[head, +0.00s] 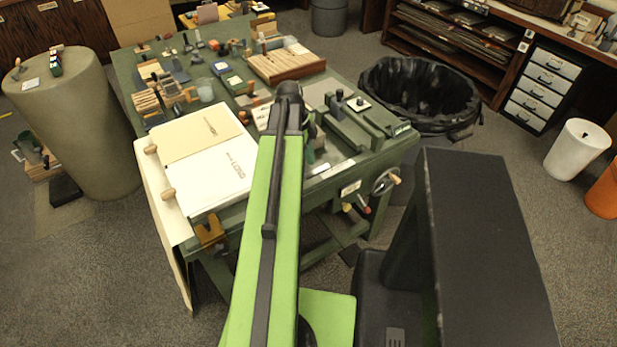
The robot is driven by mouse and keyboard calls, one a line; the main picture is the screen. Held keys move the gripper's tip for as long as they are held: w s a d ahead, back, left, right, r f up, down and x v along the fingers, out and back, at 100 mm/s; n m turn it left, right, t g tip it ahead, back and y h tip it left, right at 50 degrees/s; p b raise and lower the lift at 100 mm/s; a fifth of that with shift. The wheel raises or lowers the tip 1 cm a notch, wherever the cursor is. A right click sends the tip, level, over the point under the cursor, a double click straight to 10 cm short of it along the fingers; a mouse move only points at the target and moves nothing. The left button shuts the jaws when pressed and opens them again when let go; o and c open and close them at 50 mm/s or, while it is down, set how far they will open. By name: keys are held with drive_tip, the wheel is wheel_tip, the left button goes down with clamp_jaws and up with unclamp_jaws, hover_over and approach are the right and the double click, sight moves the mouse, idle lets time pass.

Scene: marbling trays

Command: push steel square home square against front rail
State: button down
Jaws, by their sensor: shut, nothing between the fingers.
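My green and black arm reaches forward over the green workbench (235,192) in the head view. My gripper (309,130) is a small dark shape at the arm's far end, low over the right part of the bench, shut and empty. Its fingertips are mostly hidden by my own arm. A small pale metallic strip (319,169) lies near the bench's front edge, just right of my arm. It may be the steel square, but I cannot tell surely. The front rail cannot be told apart clearly from the bench's front edge. Whether square and rail touch is not visible.
Left of my arm lie white and tan sheets (205,165). Wooden blocks (285,63) and small tools crowd the bench's back. Right of my gripper stands a green fixture (350,128) with dark knobs. A handwheel (384,182) sticks out in front. A black-lined bin (420,90) stands right.

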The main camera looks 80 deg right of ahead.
drive_tip(key=shift+x, duration=0.8)
drive_tip(key=shift+f+b, duration=0.4)
drive_tip(key=shift+b, duration=0.3)
drive_tip(key=shift+r, duration=0.15)
drive_tip(key=shift+s+a, duration=0.45)
drive_tip(key=shift+a, duration=0.05)
idle(0.5)
drive_tip(key=shift+r, duration=0.15)
drive_tip(key=p+v, duration=0.5)
drive_tip(key=shift+s+d, duration=0.3)
drive_tip(key=shift+d, duration=0.05)
